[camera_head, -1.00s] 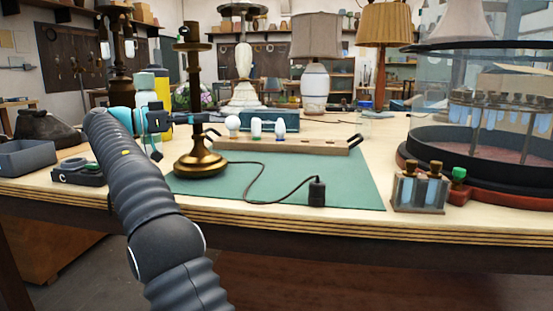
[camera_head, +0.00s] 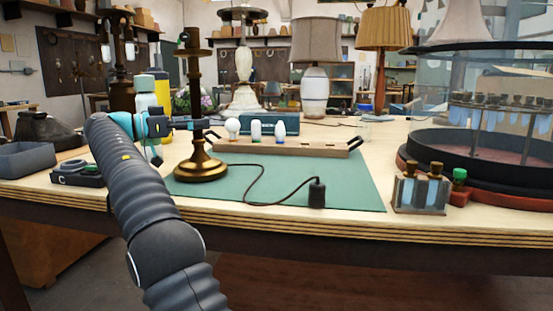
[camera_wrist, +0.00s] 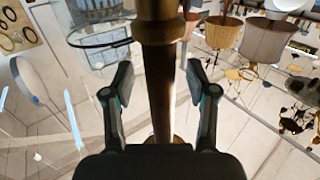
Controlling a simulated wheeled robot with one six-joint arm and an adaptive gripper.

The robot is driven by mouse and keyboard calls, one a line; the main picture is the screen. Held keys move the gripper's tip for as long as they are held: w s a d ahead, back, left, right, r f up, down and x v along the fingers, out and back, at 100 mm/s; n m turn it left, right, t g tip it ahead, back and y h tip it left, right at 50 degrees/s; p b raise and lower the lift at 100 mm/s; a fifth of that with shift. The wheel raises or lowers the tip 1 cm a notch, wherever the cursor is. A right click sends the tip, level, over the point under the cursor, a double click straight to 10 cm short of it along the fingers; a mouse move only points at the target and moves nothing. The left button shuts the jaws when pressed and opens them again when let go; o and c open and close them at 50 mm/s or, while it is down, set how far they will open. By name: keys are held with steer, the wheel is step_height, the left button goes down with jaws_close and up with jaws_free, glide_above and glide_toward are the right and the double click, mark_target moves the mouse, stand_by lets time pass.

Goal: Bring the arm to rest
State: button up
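My gripper (camera_wrist: 160,88) is open, with its two fingers apart on either side of the brass lamp's stem (camera_wrist: 159,70) in the wrist view. A gap shows between the stem and each finger. In the head view my gripper (camera_head: 190,124) is level with the middle of the lamp's dark stem. The brass lamp (camera_head: 201,168) stands upright on the green mat (camera_head: 330,188), without a shade. My arm reaches up from the bottom left to the lamp.
A black cord with a plug (camera_head: 317,193) lies on the mat. A wooden bulb holder (camera_head: 285,147) with several bulbs stands behind. A glass display case (camera_head: 470,150) and a small jar rack (camera_head: 420,193) are at right. A grey tray (camera_head: 28,159) is at left.

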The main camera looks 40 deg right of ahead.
mark_target(190, 93)
steer(key=shift+f, duration=0.1)
stand_by(0.3)
steer(key=a+r+n+t, duration=0.1)
steer(key=r+n+t, duration=0.1)
steer(key=a+r+n+t, duration=0.2)
steer(key=r, duration=0.1)
steer(key=a+r+n+t, duration=0.1)
steer(key=a+r+t, duration=0.1)
steer(key=t, duration=0.1)
steer(key=shift+s+a+r+n, duration=0.2)
steer(key=shift+s+r+n, duration=0.1)
steer(key=shift+r+n, duration=0.1)
steer(key=s+a+f+n+t+y, duration=0.1)
steer(key=s+a+f+n+y, duration=0.3)
steer(key=s+f, duration=0.8)
steer(key=s+a+f+n+t+y, duration=0.1)
steer(key=s+a+f+n+y, duration=0.3)
steer(key=s+f, duration=0.8)
steer(key=s+a+f+n+t+y, duration=0.1)
steer(key=s+a+f+n+y, duration=0.3)
steer(key=s+f+n+y, duration=0.3)
steer(key=s+f+y, duration=0.2)
steer(key=s+f, duration=0.3)
steer(key=f, duration=0.3)
steer(key=shift+s+a, duration=0.2)
steer(key=shift+a, duration=0.15)
